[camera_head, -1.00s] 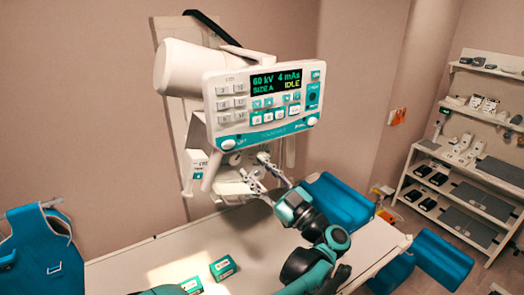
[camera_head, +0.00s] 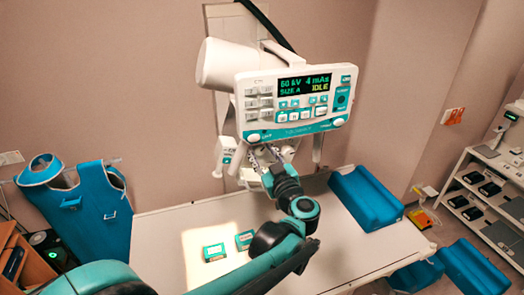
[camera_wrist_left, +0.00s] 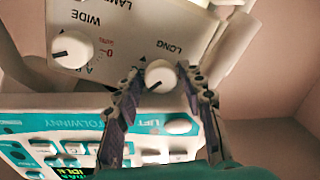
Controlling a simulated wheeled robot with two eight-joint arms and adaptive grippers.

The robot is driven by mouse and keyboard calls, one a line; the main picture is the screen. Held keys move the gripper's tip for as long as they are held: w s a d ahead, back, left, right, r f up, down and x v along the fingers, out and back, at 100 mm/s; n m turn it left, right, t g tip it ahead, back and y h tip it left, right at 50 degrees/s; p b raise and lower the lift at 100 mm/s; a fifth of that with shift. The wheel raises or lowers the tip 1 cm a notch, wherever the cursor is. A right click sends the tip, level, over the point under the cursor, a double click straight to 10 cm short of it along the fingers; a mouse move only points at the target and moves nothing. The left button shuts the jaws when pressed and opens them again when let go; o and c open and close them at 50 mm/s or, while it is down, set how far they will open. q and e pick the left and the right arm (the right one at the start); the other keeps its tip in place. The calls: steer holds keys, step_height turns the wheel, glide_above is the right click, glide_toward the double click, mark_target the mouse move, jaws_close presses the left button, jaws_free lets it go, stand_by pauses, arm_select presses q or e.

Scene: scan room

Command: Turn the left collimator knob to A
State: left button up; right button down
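In the left wrist view, which is upside down, the collimator face (camera_wrist_left: 115,22) carries two white round knobs. The knob near LONG (camera_wrist_left: 160,75), at right in that picture, lies between the fingertips of my left gripper (camera_wrist_left: 160,82); its dark mark points lower left. The fingers stand apart on either side, and I cannot tell whether they touch it. The other knob (camera_wrist_left: 72,50), near WIDE, is clear of the fingers. In the head view, my left gripper (camera_head: 266,156) is beneath the control panel (camera_head: 262,117), and the knobs are mostly hidden. My right gripper is not in view.
The panel display (camera_head: 304,86) reads IDLE and hangs close above my gripper. Two small green boxes (camera_head: 214,252) (camera_head: 245,240) lie on the white table (camera_head: 165,245). A blue cushion (camera_head: 368,200) is at its right end. A blue apron (camera_head: 88,215) hangs at left.

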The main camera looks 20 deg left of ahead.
arm_select(q)
steer(key=shift+w+a, duration=0.15)
steer(key=c, duration=0.9)
steer(key=shift+n+b, duration=0.45)
steer(key=shift+n, duration=1.95)
steer(key=o, duration=0.9)
